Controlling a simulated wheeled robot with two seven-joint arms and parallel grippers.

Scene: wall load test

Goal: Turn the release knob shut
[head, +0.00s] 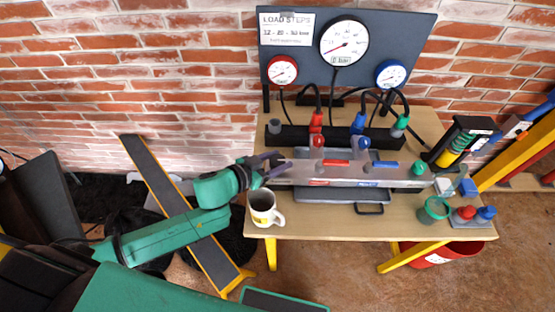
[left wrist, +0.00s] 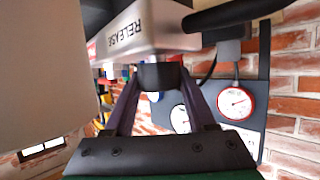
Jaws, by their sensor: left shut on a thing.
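The silver manifold block (head: 350,170) lies along the bench, with a red and a blue knob on top. Its near-left end bears the lettering RELEASE in the left wrist view (left wrist: 135,30). Under that lettering a dark release knob (left wrist: 160,76) sticks out between my left fingers. My left gripper (head: 277,166) is at the left end of the block, shut on this knob; the gripper largely hides the knob in the head view. How far the knob is turned cannot be told. My right gripper is not in view.
A white mug (head: 264,208) stands just below my left wrist. A grey tray (head: 330,195) lies in front of the block. A dark gauge board (head: 300,50) with a red, a white and a blue gauge stands behind. A green cup (head: 433,210) is at the right.

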